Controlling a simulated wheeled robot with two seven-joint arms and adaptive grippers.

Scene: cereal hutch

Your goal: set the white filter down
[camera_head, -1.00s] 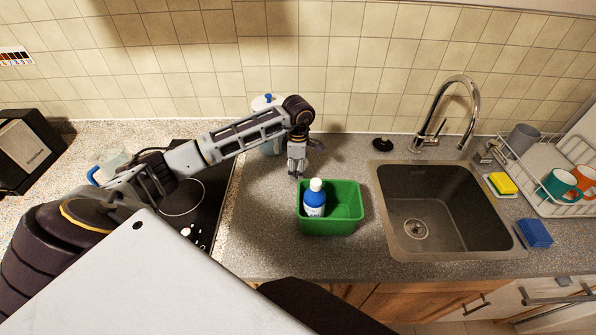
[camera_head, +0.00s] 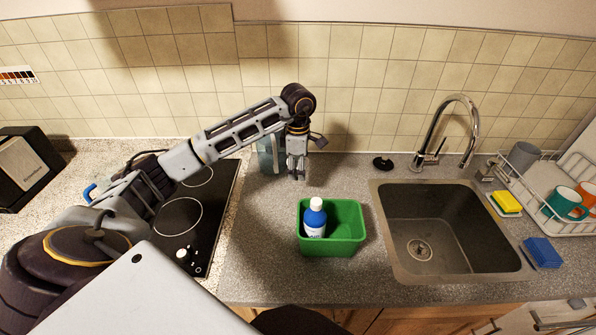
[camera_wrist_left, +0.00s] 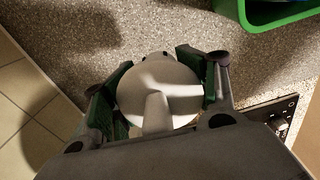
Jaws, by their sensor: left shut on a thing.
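My left gripper (camera_head: 297,172) points down above the grey counter, behind and slightly left of the green bin. In the left wrist view its green-padded fingers (camera_wrist_left: 160,85) are shut on a round white thing, the white filter (camera_wrist_left: 180,78). The filter lies between the two fingers, with speckled counter beyond it. In the head view I cannot make the filter out at the fingertips. I cannot tell whether it touches the counter. My right gripper is not in view.
The green bin (camera_head: 346,240) holds a blue bottle (camera_head: 314,222) with a white cap. A bluish container (camera_head: 267,158) stands behind my arm. The hob (camera_head: 185,225) is left, the sink (camera_head: 440,240) right. Counter (camera_head: 255,225) left of the bin is clear.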

